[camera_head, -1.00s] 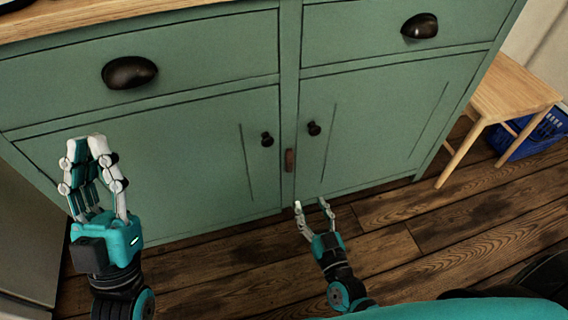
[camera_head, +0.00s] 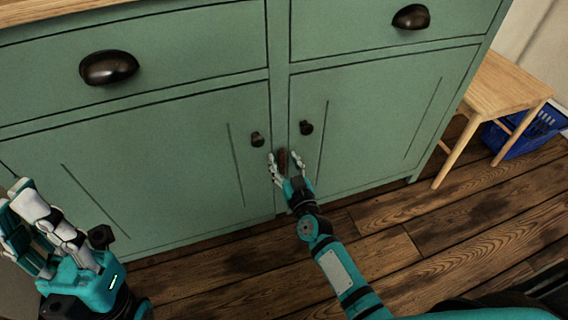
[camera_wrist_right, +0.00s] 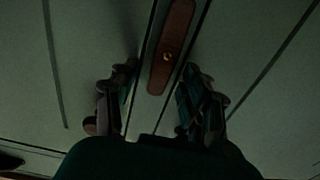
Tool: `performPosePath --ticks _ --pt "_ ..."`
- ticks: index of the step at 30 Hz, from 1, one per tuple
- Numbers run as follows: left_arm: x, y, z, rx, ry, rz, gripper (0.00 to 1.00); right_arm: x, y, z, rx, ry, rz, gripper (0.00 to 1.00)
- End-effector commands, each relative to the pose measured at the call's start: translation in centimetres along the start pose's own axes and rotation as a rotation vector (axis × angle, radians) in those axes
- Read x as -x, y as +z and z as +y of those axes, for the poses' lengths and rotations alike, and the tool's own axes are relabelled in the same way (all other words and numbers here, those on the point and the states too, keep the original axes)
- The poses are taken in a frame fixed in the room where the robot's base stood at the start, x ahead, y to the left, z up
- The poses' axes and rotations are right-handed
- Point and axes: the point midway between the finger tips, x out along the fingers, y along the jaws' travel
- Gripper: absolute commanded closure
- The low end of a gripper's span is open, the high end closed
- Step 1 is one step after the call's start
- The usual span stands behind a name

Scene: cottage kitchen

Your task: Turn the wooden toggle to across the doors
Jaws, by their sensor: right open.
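The small brown wooden toggle (camera_head: 282,160) sits upright on the green stile between the two cabinet doors, below the dark knobs. In the right wrist view the toggle (camera_wrist_right: 172,48) shows a brass screw near its middle and runs along the stile. My right gripper (camera_head: 286,162) is open, with one finger on each side of the toggle; contact with it cannot be made out. In the right wrist view its fingers (camera_wrist_right: 158,95) stand apart around the toggle's near end. My left gripper (camera_head: 28,205) is at the lower left, away from the toggle; its fingers overlap in view.
The left door (camera_head: 150,165) and right door (camera_head: 375,115) are shut. Their knobs (camera_head: 257,139) and (camera_head: 306,127) stick out just above my right gripper. A wooden stool (camera_head: 505,90) and a blue crate (camera_head: 525,135) stand at the right. The wooden floor (camera_head: 440,220) in front is clear.

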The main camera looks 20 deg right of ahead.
Motion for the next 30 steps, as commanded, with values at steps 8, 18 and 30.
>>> performPosePath --ticks 8,18,30 --pt "0.04 0.03 0.01 0.000 0.000 -0.001 1.00 -0.15 -0.04 0.01 0.001 0.000 0.000 0.53" --pt "0.05 0.04 0.01 0.001 0.000 -0.002 1.00 -0.12 -0.03 0.03 0.001 0.000 0.000 0.96" --pt "-0.06 0.02 0.00 0.000 0.000 -0.002 1.00 -0.11 -0.04 0.14 -0.025 0.001 0.001 1.00"
